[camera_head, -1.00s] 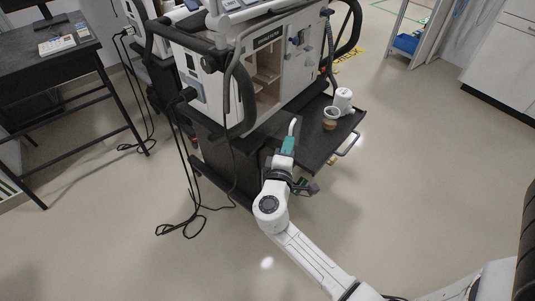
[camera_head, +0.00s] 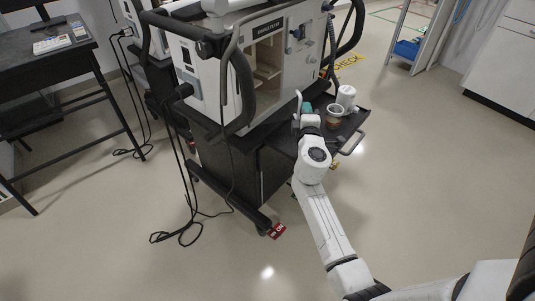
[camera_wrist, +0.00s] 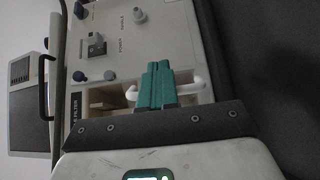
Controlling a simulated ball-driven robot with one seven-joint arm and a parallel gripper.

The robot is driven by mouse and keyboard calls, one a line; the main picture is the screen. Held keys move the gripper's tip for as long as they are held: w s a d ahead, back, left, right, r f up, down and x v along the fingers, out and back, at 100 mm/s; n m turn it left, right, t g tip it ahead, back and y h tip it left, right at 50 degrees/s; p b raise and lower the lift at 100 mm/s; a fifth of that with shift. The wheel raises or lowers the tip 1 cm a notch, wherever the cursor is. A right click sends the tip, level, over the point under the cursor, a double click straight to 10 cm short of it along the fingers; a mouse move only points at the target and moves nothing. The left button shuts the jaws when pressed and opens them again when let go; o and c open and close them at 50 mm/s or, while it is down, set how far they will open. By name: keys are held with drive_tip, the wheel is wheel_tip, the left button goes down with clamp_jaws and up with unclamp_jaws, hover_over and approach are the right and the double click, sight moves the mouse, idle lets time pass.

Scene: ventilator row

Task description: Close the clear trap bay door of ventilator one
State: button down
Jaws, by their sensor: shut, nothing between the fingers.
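The ventilator (camera_head: 215,75) stands at upper centre in the head view, with its front bay (camera_head: 268,58) showing an inner shelf. The bay also shows in the wrist view (camera_wrist: 103,97), behind my fingers. I cannot make out the clear door itself or its angle. My gripper (camera_head: 304,106) is in front of the ventilator, over the dark tray. In the wrist view its teal fingers (camera_wrist: 158,80) are together and empty, with white curved pieces sticking out on both sides. I cannot tell whether they touch anything.
The dark pull-out tray (camera_head: 346,128) holds a cup (camera_head: 335,116) and a white container (camera_head: 346,96), close to my gripper. Black cables (camera_head: 185,232) hang to the floor at left. A dark table (camera_head: 60,75) stands far left. Floor at right is open.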

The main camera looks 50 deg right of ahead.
sight(296, 96)
drive_tip(key=shift+n+t+y, duration=0.4)
drive_tip(key=shift+t, duration=0.1)
drive_tip(key=shift+w+d+b, duration=0.35)
drive_tip(key=shift+w+d, duration=0.45)
drive_tip(key=shift+w, duration=0.25)
drive_tip(key=shift+w+d+b, duration=0.35)
drive_tip(key=shift+w+d, duration=0.5)
drive_tip(key=shift+w, duration=0.2)
drive_tip(key=shift+w+d+b, duration=0.35)
drive_tip(key=shift+w+d, duration=0.45)
drive_tip(key=shift+w, duration=0.25)
drive_tip(key=shift+a, duration=0.1)
